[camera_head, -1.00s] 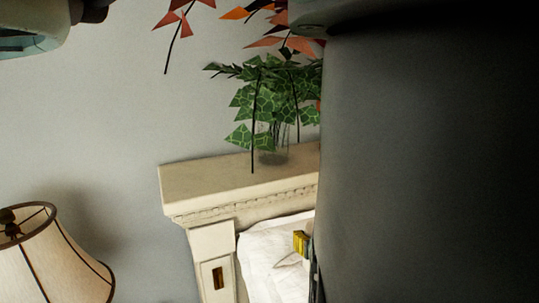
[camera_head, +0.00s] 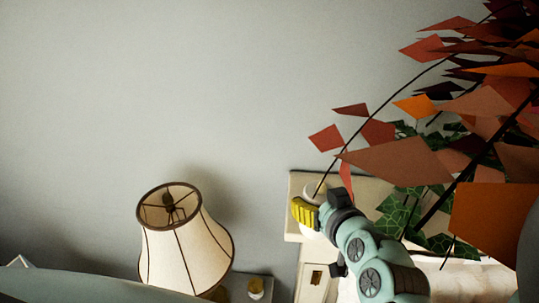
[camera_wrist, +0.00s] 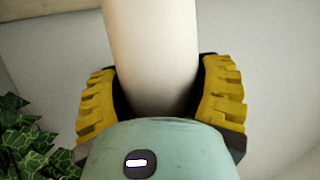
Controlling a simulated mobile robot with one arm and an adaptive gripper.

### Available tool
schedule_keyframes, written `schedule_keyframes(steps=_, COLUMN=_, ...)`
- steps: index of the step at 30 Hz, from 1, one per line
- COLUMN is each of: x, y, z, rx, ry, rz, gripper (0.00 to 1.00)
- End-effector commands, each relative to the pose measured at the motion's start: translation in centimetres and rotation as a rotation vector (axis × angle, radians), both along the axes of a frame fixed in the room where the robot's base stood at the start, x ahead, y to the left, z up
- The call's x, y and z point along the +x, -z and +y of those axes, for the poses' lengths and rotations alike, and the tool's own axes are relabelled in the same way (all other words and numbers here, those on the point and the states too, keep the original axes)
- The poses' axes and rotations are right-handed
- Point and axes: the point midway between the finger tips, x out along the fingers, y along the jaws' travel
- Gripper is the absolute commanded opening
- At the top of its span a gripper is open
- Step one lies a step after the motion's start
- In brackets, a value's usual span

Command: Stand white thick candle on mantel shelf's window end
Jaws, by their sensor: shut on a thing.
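The white thick candle (camera_wrist: 150,55) fills the middle of the wrist view, between the yellow finger pads of my gripper (camera_wrist: 160,95). The gripper is shut on it. In the head view, my gripper (camera_head: 318,208) is at the left end of the cream mantel shelf (camera_head: 365,190). A small white part of the candle (camera_head: 309,188) shows beside the yellow pad; the rest is hidden by the gripper. I cannot tell whether the candle's base touches the shelf.
Red-orange leaves (camera_head: 400,160) hang in front of the shelf, close to my arm. Green leaves (camera_head: 400,212) are on the shelf just right of the gripper. A lamp (camera_head: 185,245) stands lower left. The wall above is clear.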

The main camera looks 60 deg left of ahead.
Motion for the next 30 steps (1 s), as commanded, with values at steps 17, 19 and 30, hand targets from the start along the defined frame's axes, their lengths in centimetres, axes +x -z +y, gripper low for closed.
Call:
schedule_keyframes(steps=17, x=7.4, y=0.9, z=0.9, rx=0.008, ry=-0.013, rz=-0.004, gripper=0.28)
schedule_keyframes(steps=19, x=8.7, y=0.7, z=1.0, rx=0.006, ry=-0.014, rz=0.002, gripper=0.28)
schedule_keyframes(steps=30, x=13.6, y=0.5, z=1.5, rx=-0.002, ry=-0.019, rz=0.003, gripper=0.28)
